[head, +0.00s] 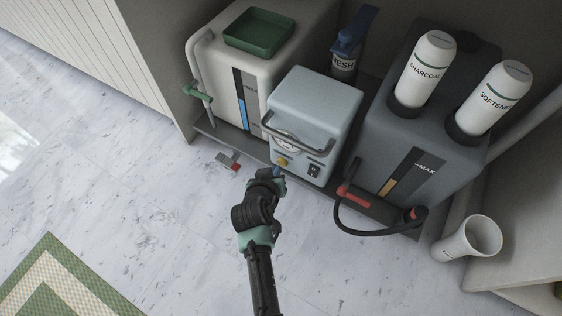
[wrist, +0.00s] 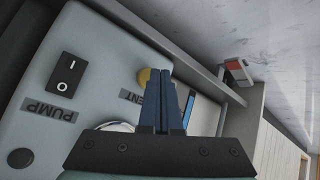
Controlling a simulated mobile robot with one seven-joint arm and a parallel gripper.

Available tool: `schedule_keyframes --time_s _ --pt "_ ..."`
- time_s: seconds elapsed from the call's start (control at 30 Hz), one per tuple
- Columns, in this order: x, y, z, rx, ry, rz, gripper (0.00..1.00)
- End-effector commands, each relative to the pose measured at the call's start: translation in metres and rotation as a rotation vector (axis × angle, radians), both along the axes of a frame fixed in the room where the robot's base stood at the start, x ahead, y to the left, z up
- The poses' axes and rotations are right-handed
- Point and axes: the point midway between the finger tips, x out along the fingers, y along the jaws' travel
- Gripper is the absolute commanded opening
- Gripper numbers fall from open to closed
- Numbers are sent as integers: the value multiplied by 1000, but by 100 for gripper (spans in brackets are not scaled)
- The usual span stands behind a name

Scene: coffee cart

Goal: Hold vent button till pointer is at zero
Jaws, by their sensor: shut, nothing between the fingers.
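The light blue-grey pump box (head: 316,104) stands on the cart's low shelf. The yellow vent button (head: 282,161) is low on its front, left of the pump switch (head: 314,170). In the wrist view the button (wrist: 143,77) shows at the left edge of my fingers, partly hidden by them. My gripper (head: 278,171) is shut and empty, its blue fingertips (wrist: 159,73) right at the button; I cannot tell whether they press it. The round gauge (head: 287,142) is partly behind the box's handle, and only its rim (wrist: 117,127) shows in the wrist view. Its pointer cannot be read.
A cream tank (head: 218,85) with a green tray (head: 260,32) stands left. A dark grey tank (head: 431,125) with two white canisters and a black hose stands right. A red-and-grey block (head: 229,162) lies near the shelf edge. The floor in front is open.

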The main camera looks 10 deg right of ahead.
Motion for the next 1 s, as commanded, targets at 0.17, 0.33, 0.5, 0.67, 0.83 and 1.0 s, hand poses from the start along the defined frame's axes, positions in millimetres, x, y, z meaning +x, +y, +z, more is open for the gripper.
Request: schedule_keyframes --time_s 0.17,0.33,0.5,0.67,0.83,1.0 --pt "0 0 0 0 0 0 0" --pt "1 -1 0 0 0 0 0" --pt "3 -2 0 -1 0 1 0" --pt "4 -3 0 -1 0 1 0" --pt "6 -4 0 -1 0 1 0" --pt "8 -6 0 0 0 0 0"
